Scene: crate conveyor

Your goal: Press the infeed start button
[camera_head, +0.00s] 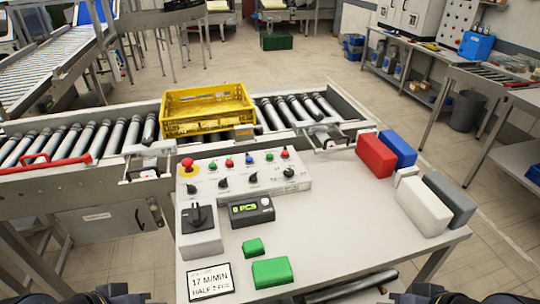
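A grey control panel (238,188) stands on the far side of the table. Its back row holds a green button (213,166), a red button (229,163), a blue button (249,159), a second green button (269,156) and a second red button (284,154). A red mushroom button (187,165) sits on yellow at the left end. Several black knobs (223,182) form the front row. The labels are too small to read, so I cannot tell which button is infeed start. Neither gripper shows; only dark parts of mine appear at the bottom edge.
A yellow crate (208,126) sits on the roller conveyor (90,137) behind the panel. On the table are a rotary switch box (199,230), a display unit (252,210), green blocks (272,272) and a sign (210,282). Red, blue, white and grey blocks stand at right. Centre-right tabletop is clear.

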